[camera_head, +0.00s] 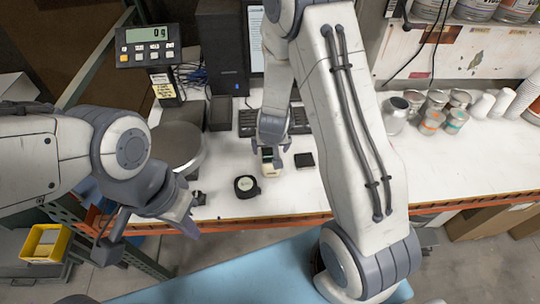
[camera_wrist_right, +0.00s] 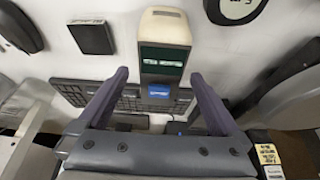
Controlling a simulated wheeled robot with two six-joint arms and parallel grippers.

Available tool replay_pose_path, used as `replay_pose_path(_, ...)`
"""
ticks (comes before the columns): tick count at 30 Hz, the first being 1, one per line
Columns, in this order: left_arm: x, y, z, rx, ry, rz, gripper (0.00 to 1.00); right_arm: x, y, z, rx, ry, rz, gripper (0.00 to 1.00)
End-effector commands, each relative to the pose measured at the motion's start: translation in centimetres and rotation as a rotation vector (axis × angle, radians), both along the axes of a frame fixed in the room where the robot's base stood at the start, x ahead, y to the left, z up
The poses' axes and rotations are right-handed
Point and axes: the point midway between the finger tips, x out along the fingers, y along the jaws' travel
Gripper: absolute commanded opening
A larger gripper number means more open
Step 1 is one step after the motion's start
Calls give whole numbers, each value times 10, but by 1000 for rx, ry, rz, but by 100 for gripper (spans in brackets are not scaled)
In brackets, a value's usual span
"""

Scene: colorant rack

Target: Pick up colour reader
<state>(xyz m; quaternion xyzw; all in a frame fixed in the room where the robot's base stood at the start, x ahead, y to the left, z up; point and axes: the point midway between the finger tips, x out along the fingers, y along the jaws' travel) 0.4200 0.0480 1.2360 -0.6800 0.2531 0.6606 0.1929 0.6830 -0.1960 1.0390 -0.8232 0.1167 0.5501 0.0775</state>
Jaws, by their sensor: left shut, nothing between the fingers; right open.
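The colour reader (camera_head: 271,168) is a small cream and dark device on the white table. In the right wrist view the colour reader (camera_wrist_right: 163,28) shows a cream end, a green screen and a blue button. My right gripper (camera_head: 272,150) is open just above it and partly hides it in the head view. In the right wrist view the fingers of my right gripper (camera_wrist_right: 160,78) are spread to either side of the reader's button end, apart from it. My left gripper (camera_head: 188,222) is shut and empty, at the table's front edge on the left.
A round black tape measure (camera_head: 246,187) lies left of the reader, and a flat black square (camera_head: 304,160) lies right of it. A keyboard (camera_head: 247,122) is behind. A scale with a round pan (camera_head: 185,148) stands left; several cans (camera_head: 436,100) stand right.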

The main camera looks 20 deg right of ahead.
Motion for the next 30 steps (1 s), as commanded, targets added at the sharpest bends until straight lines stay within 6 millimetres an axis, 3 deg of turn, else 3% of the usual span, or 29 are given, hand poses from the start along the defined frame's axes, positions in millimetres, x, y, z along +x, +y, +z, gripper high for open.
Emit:
replay_pose_path(13,0,0,9,-1,-1,-1,0,20,-5,-43,0,2,1,100)
replay_pose_path(23,0,0,9,-1,-1,-1,0,23,-6,-49,1,0,1,100)
replay_pose_path(30,0,0,9,-1,-1,-1,0,23,-6,-49,1,0,1,8)
